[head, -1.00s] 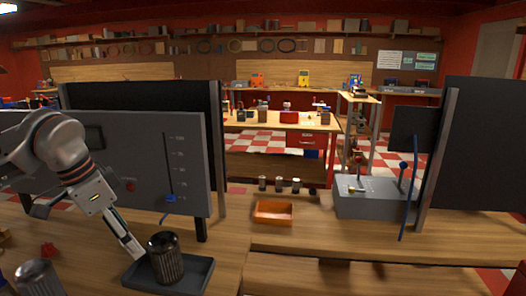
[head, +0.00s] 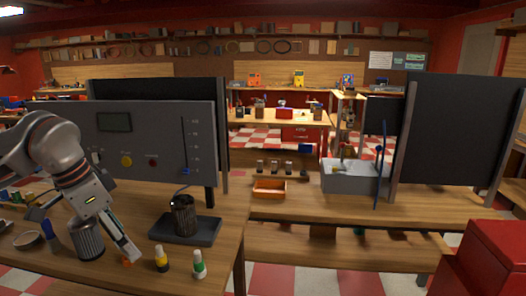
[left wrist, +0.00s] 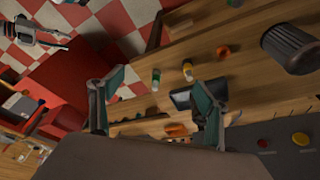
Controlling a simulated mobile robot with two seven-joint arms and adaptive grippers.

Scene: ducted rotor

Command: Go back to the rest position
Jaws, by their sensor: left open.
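My left gripper (head: 124,252) comes in from the left in the head view, pointing down over the front of the wooden bench. In the left wrist view its two fingers are spread (left wrist: 155,108), with nothing held between them. A dark ribbed cylinder (head: 184,216) stands upright on a dark tray (head: 209,233), to the right of the gripper and apart from it.
A ribbed grey can (head: 86,241), a yellow-labelled bottle (head: 161,259) and a green-labelled bottle (head: 198,266) stand near the gripper. A grey slider panel (head: 140,143) rises behind. An orange bin (head: 269,190) and lever box (head: 352,180) are farther right. A red cabinet (head: 490,258) stands front right.

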